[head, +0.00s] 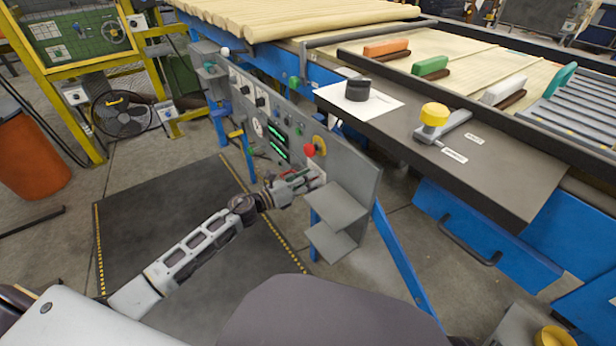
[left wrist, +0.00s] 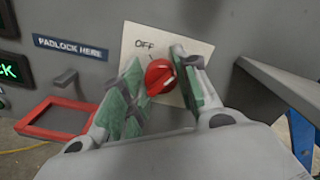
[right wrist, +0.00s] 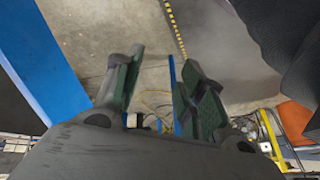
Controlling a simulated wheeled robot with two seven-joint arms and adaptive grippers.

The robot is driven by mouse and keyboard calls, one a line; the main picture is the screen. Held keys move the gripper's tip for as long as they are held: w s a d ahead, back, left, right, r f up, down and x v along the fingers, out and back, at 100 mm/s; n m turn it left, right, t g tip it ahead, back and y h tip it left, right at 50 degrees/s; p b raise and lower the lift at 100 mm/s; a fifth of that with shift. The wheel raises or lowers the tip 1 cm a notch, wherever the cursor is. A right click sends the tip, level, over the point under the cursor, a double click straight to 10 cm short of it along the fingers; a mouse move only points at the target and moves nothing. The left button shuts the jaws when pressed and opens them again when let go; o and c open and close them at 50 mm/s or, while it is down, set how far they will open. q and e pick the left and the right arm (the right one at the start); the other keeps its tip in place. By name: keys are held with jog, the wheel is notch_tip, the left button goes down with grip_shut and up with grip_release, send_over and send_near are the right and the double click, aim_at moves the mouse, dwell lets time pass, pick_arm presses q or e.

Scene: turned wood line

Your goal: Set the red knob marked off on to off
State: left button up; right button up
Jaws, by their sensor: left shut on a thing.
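The red knob (left wrist: 160,77) sits on a pale plate (left wrist: 193,52) on the grey panel. The printed word OFF shows above and left of the knob in the left wrist view; the ON mark is not visible there. A small white mark shows on the knob's face. My left gripper (left wrist: 158,84) is shut on the knob, with a green-padded finger at each side. In the head view my left gripper (head: 299,181) is at the panel's lower right end and covers the knob. My right gripper (right wrist: 155,90) is open and empty above the floor.
A PADLOCK HERE label (left wrist: 70,47) and a red frame (left wrist: 55,120) are left of the knob. A red button (head: 310,150) is above my left gripper. Grey shelves (head: 338,208) stand close on its right. A dark mat (head: 165,225) covers open floor.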

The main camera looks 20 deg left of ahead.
pick_arm(q)
jog(key=n+p, duration=0.3)
jog(key=n, duration=0.1)
pick_arm(e)
notch_tip(320, 180, up, 7)
jog(key=s+d+g+h, duration=0.1)
jog(key=d, duration=0.1)
pick_arm(q)
jog(key=shift+w+a+r+n+p, duration=0.1)
jog(key=shift+n+p, duration=1.2)
jog(key=shift+n, duration=0.2)
jog(key=n+p, duration=0.2)
jog(key=n, duration=0.1)
jog(key=shift+p, duration=0.3)
jog(key=shift+n+p, duration=0.95)
jog(key=shift+n, duration=0.45)
jog(key=shift+f+n+p, duration=0.2)
jog(key=shift+n+p, duration=0.45)
jog(key=shift+n, duration=0.25)
jog(key=shift+n+p, duration=0.35)
jog(key=shift+n, duration=0.15)
pick_arm(e)
jog(key=s+d+f, duration=0.1)
jog(key=f, duration=0.7)
jog(key=s+d+f+g+h, duration=0.1)
jog(key=d+f, duration=0.1)
jog(key=f, duration=0.6)
jog(key=shift+d+g, duration=0.3)
jog(key=shift+f, duration=0.15)
